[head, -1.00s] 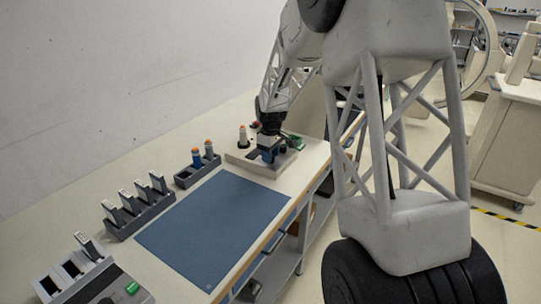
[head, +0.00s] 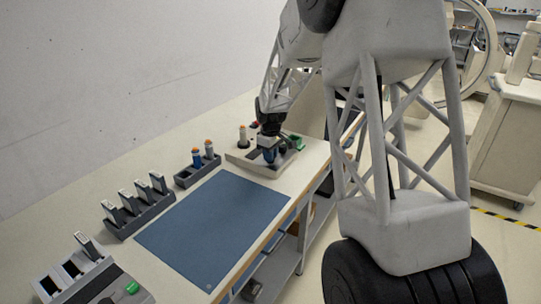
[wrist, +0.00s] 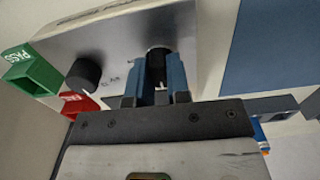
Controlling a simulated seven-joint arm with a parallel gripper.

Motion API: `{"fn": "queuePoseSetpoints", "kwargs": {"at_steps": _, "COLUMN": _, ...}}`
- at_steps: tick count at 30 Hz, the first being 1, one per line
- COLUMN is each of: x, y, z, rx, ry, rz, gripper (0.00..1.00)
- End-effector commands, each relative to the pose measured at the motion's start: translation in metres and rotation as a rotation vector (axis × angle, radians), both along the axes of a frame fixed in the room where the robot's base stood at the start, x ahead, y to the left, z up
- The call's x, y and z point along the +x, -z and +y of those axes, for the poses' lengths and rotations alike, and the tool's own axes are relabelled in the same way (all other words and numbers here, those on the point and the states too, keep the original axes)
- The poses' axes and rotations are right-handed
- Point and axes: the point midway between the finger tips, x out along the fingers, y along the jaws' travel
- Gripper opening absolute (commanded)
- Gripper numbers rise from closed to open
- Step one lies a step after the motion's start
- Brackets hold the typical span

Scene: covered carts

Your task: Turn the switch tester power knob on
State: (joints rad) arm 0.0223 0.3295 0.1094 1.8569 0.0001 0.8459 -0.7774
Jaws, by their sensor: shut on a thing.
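The switch tester (head: 238,156) is a pale box at the far end of the bench, with a grey top panel in the wrist view (wrist: 118,48). My gripper (head: 270,155) points down over it. In the wrist view its two blue fingers (wrist: 159,68) are shut on a dark round knob (wrist: 158,50) on the panel. The fingers hide most of this knob, so its pointer and markings cannot be read. A second black knob (wrist: 82,76) stands free on the panel to the left, with small lettering beside it.
A green PASS bin (wrist: 30,72) and a red bin (wrist: 88,106) sit beside the tester. A dark holder (head: 197,172) with orange-topped parts, a rack of upright modules (head: 140,216) and another panel with a green button (head: 132,288) line the bench. The blue mat (head: 215,225) is clear.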

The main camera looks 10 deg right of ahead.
Motion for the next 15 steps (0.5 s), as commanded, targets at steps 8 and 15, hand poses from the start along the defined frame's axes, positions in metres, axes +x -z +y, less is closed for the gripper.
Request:
{"fn": "queuePoseSetpoints", "kwargs": {"at_steps": 8, "x": -0.0001, "y": 0.0002, "z": 0.0000, "rx": -0.001, "ry": 0.124, "rz": 0.001, "gripper": 0.00}}
{"fn": "queuePoseSetpoints", "kwargs": {"at_steps": 15, "x": -0.0002, "y": 0.0000, "z": 0.0001, "rx": -0.001, "ry": 0.316, "rz": 0.001, "gripper": 0.00}}
